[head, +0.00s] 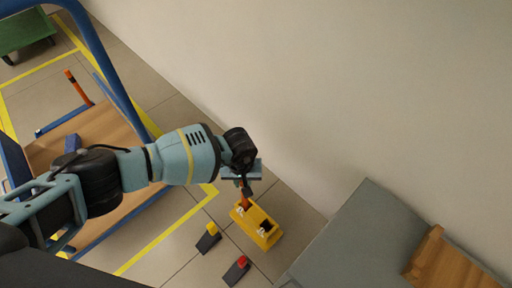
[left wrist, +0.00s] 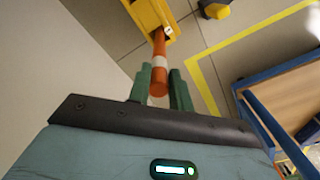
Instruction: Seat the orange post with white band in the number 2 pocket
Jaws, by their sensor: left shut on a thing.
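The orange post (head: 245,203) is in my left gripper (head: 244,185), which points down over the yellow block. In the left wrist view, the post (left wrist: 159,47) shows its white band and stands between the green fingertips of the gripper (left wrist: 160,84). The yellow block (head: 267,240) has dark pockets with white marks too small to read; it also shows in the left wrist view (left wrist: 146,12). The post's far end is at the pocket on the block's left side in the head view. I cannot tell how deep it sits. My right gripper is not in view.
Two dark wedges, one with a yellow top (head: 208,240) and one with a red top (head: 237,270), lie on the floor beside the block. A blue-framed wooden cart (head: 110,130) stands left. A grey bench (head: 362,235) stands right, beside a plain wall.

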